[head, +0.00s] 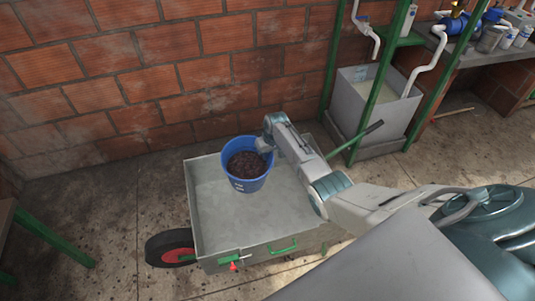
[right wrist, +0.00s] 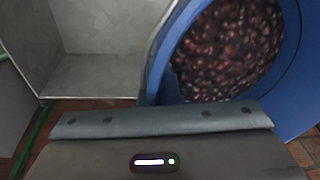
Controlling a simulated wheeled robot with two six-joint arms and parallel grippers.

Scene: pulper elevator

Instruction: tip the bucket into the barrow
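A blue bucket (head: 248,184) filled with dark reddish-brown cherries (head: 246,165) is over the back part of the barrow (head: 213,217), close to upright in the head view. My right gripper (head: 265,146) is at the bucket's rim on its right side and looks shut on it; the fingertips are partly hidden. In the right wrist view the bucket (right wrist: 296,98) fills the upper right, with the cherries (right wrist: 226,50) inside and the bare grey barrow tray (right wrist: 95,76) to the left. The visible tray floor is empty. My left gripper is not in view.
The barrow has a red and black wheel (head: 171,249) at the left. A brick wall (head: 130,85) stands behind it. A grey tank (head: 376,108) with green posts is at back right. A green table leg (head: 52,238) is at far left. Floor between is clear.

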